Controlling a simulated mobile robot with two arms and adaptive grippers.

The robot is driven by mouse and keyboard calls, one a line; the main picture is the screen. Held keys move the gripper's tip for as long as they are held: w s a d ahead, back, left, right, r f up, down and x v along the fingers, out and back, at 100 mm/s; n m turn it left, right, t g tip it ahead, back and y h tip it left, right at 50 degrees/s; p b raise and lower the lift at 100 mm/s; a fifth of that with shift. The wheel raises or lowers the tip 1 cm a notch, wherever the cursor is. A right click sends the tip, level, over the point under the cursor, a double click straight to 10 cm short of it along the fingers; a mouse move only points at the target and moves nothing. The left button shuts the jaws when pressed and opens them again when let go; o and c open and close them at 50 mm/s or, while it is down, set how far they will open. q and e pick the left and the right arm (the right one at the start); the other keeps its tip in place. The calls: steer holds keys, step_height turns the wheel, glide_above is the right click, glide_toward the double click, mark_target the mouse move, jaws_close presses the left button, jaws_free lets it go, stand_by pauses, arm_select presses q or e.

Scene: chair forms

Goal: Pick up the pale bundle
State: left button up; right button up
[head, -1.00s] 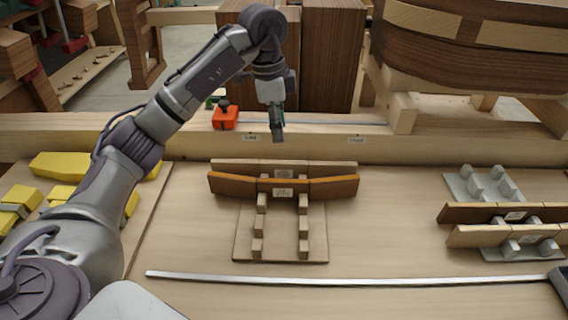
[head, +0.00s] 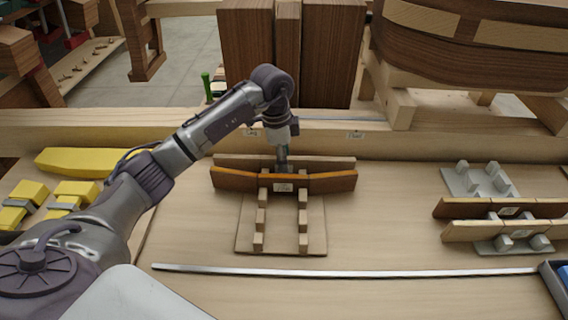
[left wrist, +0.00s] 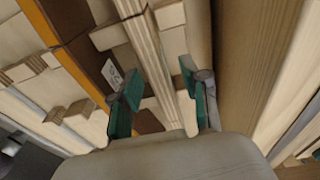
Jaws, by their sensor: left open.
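The pale bundle (head: 325,163) is a long stack of light wood strips, lying crosswise behind a dark bundle (head: 235,180) with an orange top edge and a white label. Both rest on a wooden stand with pegs (head: 282,245). My left gripper (head: 282,163) points down at the middle of the pale bundle and hides part of it. In the left wrist view, its green fingers (left wrist: 160,102) are open, one on each side of the pale bundle (left wrist: 155,60). I cannot tell whether they touch it. My right gripper is not in view.
A thin metal strip (head: 350,272) lies in front of the stand. Another stand (head: 480,180) with two bundles is at right. Yellow blocks (head: 85,160) lie at left, partly behind my arm. A wooden beam (head: 450,140) runs behind. The bench between the stands is clear.

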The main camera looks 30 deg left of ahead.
arm_select(q)
jaws_close()
steer(key=shift+r, duration=0.1)
stand_by(0.3)
